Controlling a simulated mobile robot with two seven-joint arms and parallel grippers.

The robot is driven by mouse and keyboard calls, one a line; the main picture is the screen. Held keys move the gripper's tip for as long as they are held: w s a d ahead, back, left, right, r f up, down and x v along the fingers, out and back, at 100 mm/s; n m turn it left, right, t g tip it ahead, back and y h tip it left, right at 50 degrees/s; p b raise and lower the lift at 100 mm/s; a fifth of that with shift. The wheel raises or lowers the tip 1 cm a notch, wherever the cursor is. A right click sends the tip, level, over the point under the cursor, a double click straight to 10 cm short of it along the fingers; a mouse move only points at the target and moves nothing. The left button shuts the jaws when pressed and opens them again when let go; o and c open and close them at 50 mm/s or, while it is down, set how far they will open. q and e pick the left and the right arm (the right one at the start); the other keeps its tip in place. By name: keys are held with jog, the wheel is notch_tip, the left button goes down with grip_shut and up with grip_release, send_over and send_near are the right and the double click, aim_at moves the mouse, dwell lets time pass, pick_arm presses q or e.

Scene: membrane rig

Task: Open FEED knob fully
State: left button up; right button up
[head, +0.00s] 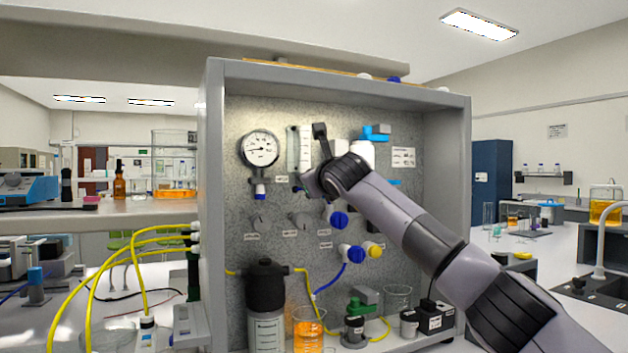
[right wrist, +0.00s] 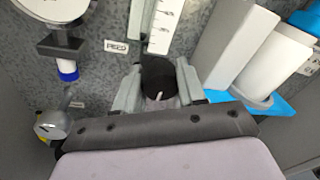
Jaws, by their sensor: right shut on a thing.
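My right gripper (head: 310,184) reaches the panel from the lower right in the head view. In the right wrist view its two fingers (right wrist: 157,88) are shut on the sides of a black round knob (right wrist: 158,75). A short pale mark shows on the knob's lower part. A FEED label (right wrist: 116,47) sits on the panel just left of the knob. A white scaled flow tube (right wrist: 165,22) rises directly above the knob. In the head view the gripper and wrist mostly hide the knob. My left gripper is not in view.
A round gauge (head: 260,149) is left of the flow tube (head: 305,148). Grey knobs (head: 301,220) and blue knobs (head: 338,219) sit lower on the panel. A black-capped bottle (head: 266,290) and an orange beaker (head: 308,330) stand on the rig's floor. Grey side walls (head: 459,160) enclose the panel.

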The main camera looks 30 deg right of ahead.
jog(key=shift+f, duration=0.1)
dwell(0.4)
jog(key=o, duration=1.1)
jog(key=shift+c, duration=0.2)
jog(key=shift+s, duration=0.1)
jog(key=s+a+b, duration=0.1)
jog(key=s+b, duration=0.2)
jog(key=s, duration=0.3)
jog(key=shift+s+a+b, duration=0.2)
jog(key=shift+s+b, duration=0.15)
jog(key=shift+s, duration=0.05)
